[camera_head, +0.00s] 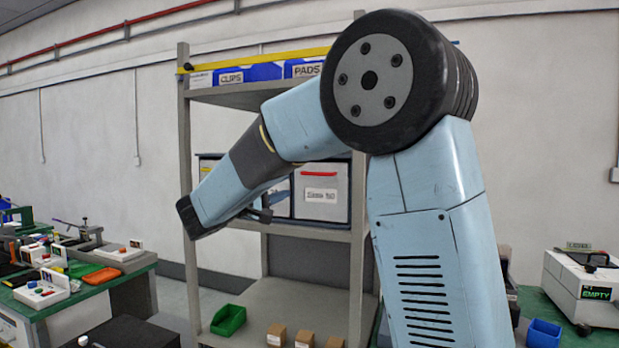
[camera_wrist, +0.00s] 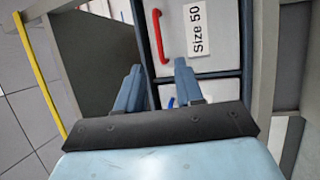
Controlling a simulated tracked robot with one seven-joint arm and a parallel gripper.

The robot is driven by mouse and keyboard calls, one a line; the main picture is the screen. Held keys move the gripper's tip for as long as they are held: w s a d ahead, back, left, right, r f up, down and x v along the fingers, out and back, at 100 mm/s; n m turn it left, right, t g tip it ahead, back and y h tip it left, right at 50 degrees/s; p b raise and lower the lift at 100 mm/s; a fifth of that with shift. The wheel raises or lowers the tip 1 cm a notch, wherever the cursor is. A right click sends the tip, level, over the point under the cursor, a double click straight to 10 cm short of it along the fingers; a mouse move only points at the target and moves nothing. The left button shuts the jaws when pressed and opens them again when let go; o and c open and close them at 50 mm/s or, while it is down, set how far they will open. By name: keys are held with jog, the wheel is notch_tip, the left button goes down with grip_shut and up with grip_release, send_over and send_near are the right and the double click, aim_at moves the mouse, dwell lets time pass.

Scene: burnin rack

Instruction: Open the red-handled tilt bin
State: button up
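The red-handled tilt bin (camera_head: 319,192) is a pale-faced bin with a dark frame on the rack's middle shelf, and it looks closed. Its red handle (camera_head: 319,174) sits above a white label. In the wrist view the red handle (camera_wrist: 163,36) lies beside the "Size 50" label (camera_wrist: 196,28). My gripper (camera_head: 280,204) is in front of the bins, to the left of the red handle. In the wrist view my gripper (camera_wrist: 158,66) has its two blue fingers apart, with nothing held. The handle is beyond the fingertips, not touched.
A neighbouring bin is to the left, partly hidden by my arm; a blue piece (camera_wrist: 171,103) shows between my fingers. The rack post (camera_head: 357,230) stands right of the bins. Blue bins (camera_head: 232,75) are above, a green bin (camera_head: 228,319) and small boxes (camera_head: 277,335) below.

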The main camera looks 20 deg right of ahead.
aim_at(324, 190)
jog(key=x, duration=1.1)
jog(key=shift+d+f, duration=0.1)
grip_shut()
